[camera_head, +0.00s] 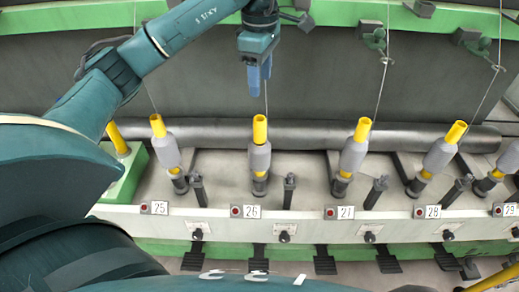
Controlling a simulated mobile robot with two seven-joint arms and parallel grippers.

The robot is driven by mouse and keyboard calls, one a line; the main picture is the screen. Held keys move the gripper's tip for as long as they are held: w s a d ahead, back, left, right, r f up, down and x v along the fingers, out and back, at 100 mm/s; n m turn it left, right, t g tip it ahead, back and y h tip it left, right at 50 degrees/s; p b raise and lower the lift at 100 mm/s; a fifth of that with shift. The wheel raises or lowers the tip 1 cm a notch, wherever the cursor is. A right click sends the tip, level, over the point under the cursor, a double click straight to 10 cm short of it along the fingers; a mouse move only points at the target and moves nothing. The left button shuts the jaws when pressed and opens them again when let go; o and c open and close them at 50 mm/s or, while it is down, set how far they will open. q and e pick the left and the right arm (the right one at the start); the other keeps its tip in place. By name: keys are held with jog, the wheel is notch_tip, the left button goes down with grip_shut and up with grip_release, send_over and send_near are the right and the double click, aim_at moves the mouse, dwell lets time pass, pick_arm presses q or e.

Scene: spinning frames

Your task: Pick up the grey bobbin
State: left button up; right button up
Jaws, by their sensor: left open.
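Several grey bobbins on yellow tubes stand in a row on the spinning frame. One is at the sign 26 (260,157), with its yellow top upright. Others stand at 25 (163,150), at 27 (352,157), at 28 (439,155) and at 29, cut by the right edge. My left gripper (260,87) points down, its blue fingers close together in the picture, open and empty. It shows above the bobbin at 26 in the picture, apart from it. My right gripper is not in view.
A dark roller (300,133) runs behind the bobbins. Thin threads come down from the green top rail (345,13). Short dark posts (289,190) stand between the bobbins. A white numbered rail (310,227) runs in front. A yellow tube (117,138) stands at the left.

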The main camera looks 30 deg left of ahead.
aim_at(260, 118)
pick_arm(q)
notch_tip(260, 118, down, 13)
jog(key=shift+r+p, duration=0.2)
jog(key=shift+p, duration=0.35)
grip_shut()
dwell(0.5)
